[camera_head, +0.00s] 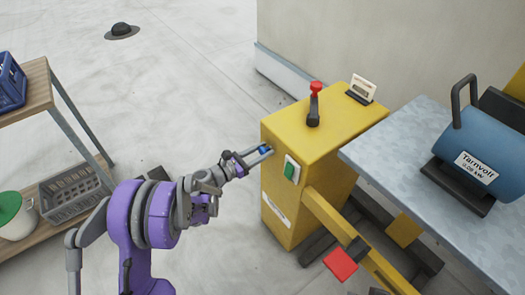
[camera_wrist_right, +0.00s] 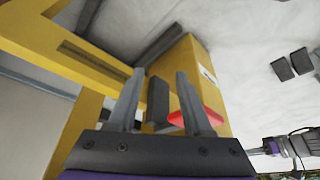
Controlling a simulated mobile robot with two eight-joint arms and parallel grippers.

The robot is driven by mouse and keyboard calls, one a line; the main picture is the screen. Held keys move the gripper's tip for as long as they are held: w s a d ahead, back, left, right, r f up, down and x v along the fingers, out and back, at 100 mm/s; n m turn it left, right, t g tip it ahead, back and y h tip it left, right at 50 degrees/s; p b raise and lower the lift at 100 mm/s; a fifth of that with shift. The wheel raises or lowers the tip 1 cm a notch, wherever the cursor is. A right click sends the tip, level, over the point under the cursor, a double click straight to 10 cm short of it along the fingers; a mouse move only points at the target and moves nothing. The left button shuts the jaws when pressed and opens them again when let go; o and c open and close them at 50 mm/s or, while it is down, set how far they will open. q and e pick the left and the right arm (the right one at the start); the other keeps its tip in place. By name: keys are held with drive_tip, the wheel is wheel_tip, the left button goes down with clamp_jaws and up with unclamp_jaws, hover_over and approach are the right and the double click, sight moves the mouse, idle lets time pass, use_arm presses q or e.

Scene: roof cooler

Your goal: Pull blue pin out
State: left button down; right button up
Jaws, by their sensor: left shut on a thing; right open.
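The blue pin (camera_head: 265,150) is at the left face of the yellow cabinet (camera_head: 279,203), near its top edge. My left gripper (camera_head: 264,154) reaches in from the left and is shut on the blue pin, close against the cabinet. Its fingers hide part of the pin. In the right wrist view my right gripper (camera_wrist_right: 158,100) is open, with a dark bar and a red pad (camera_wrist_right: 207,117) beyond its fingers. I cannot tell whether it touches them. The red pad also shows in the head view (camera_head: 341,263), low in front of the cabinet.
A red-knobbed lever (camera_head: 315,104) and a small sign (camera_head: 362,88) stand on the cabinet top. A green switch (camera_head: 291,170) is on its front. A grey table (camera_head: 415,145) with a blue machine (camera_head: 481,139) is right. A shelf (camera_head: 28,101) stands left. Open floor lies behind.

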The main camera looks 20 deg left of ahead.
use_arm(q)
drive_tip(key=shift+v, duration=1.95)
drive_tip(key=shift+f, duration=0.1)
drive_tip(key=shift+c, duration=2.2)
unclamp_jaws()
drive_tip(key=shift+s+a, duration=0.1)
approach(261, 152)
drive_tip(key=p+v, duration=0.1)
drive_tip(key=v, duration=0.3)
drive_tip(key=shift+a+f, duration=0.1)
